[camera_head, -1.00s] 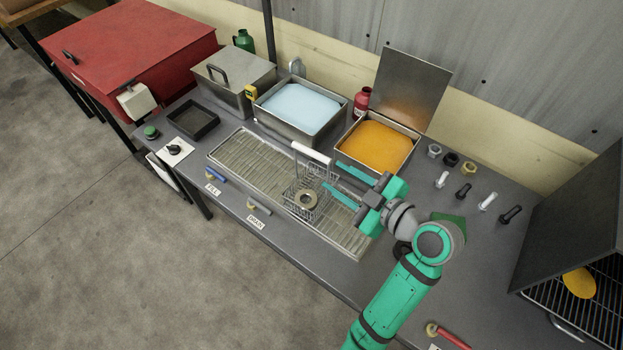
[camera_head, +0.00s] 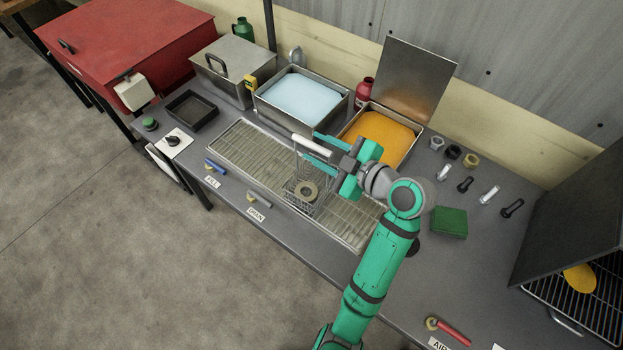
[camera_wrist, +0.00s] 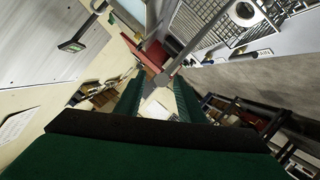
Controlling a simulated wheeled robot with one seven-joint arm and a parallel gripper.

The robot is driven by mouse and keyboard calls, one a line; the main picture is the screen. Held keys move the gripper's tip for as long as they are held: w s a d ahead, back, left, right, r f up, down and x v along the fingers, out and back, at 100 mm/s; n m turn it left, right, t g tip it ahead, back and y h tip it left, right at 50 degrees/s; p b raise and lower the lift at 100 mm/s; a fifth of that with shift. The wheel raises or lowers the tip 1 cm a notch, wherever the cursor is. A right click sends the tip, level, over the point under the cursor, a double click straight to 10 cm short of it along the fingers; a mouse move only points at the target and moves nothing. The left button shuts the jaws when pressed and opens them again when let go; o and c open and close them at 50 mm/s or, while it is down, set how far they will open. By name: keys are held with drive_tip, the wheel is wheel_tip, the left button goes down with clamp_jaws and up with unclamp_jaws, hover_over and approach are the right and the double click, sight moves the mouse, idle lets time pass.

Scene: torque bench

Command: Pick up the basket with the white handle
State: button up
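The wire basket (camera_head: 318,203) stands on the slatted drain tray, with its white handle (camera_head: 318,146) raised above it. A pale ring-shaped part (camera_head: 306,190) lies in the basket. My gripper (camera_head: 309,144) is open at the handle, with one green finger on the far side and one on the near side. In the wrist view the two fingers (camera_wrist: 158,92) are apart, and a pale bar shows between them. I cannot tell whether either finger touches the handle. The basket's mesh and ring (camera_wrist: 243,12) show at the top of the wrist view.
The drain tray (camera_head: 235,150) lies mid-bench. Behind it are a blue-filled bath (camera_head: 300,96) and an orange-filled bath (camera_head: 380,138) with its lid up. A green block (camera_head: 449,222), bolts and nuts lie right. A rack oven (camera_head: 575,260) stands far right.

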drive_tip(key=shift+x, duration=1.4)
drive_tip(key=shift+d, duration=0.1)
clamp_jaws()
drive_tip(key=shift+r, duration=0.1)
